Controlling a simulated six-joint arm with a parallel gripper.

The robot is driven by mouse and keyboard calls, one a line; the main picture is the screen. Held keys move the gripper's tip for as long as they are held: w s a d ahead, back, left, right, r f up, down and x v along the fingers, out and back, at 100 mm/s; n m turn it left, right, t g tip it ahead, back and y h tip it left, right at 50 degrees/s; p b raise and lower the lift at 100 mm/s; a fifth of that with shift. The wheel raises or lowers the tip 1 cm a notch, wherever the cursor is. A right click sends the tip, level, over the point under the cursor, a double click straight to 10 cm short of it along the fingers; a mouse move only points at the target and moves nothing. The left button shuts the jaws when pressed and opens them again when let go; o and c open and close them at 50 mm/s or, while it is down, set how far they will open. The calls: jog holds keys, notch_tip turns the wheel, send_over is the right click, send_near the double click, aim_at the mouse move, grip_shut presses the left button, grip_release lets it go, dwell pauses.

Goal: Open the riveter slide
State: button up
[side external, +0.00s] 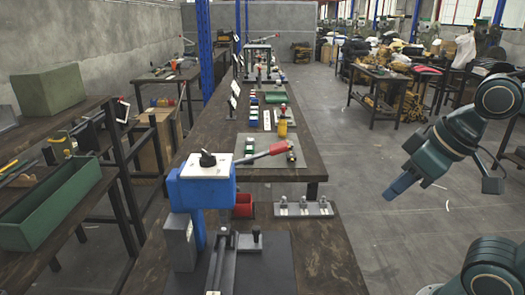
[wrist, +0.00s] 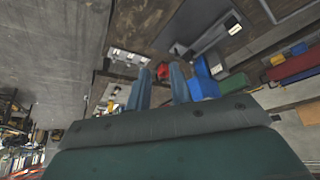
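The riveter (side external: 205,185) is a blue press with a white top plate and a black knob, standing on the near workbench in the side view. A lever with a red grip points right from it. Its slide (side external: 220,262) is a dark rail in front, with a small block and black upright handle (side external: 256,238) beside it. In the wrist view the blue press body (wrist: 205,80) shows just right of the fingers; I cannot clearly make out the slide there. My gripper (side external: 393,190) hangs in the air right of the bench, away from the riveter. In the wrist view its two blue fingers (wrist: 160,72) are apart with nothing between them.
A red bin (side external: 243,205) and a grey holder with several metal pieces (side external: 303,208) stand on the bench right of the riveter. A yellow bottle (side external: 282,125) stands farther back. A shelf with a green tray (side external: 55,205) is at left. Free floor lies between bench and arm.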

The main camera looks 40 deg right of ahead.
jog(key=o, duration=0.3)
jog(key=shift+w, duration=0.15)
jog(key=shift+o, duration=0.4)
jog(key=shift+w+r, duration=0.15)
jog(key=shift+w, duration=0.1)
jog(key=n+g, duration=0.5)
send_over(257, 228)
jog(key=f, duration=1.7)
jog(key=shift+s+f, duration=0.2)
jog(key=shift+s, duration=0.05)
jog(key=shift+w+f+g, duration=0.25)
jog(key=shift+f+g, duration=0.05)
jog(key=shift+f, duration=0.25)
jog(key=shift+f, duration=0.15)
jog(key=shift+f, duration=3.6)
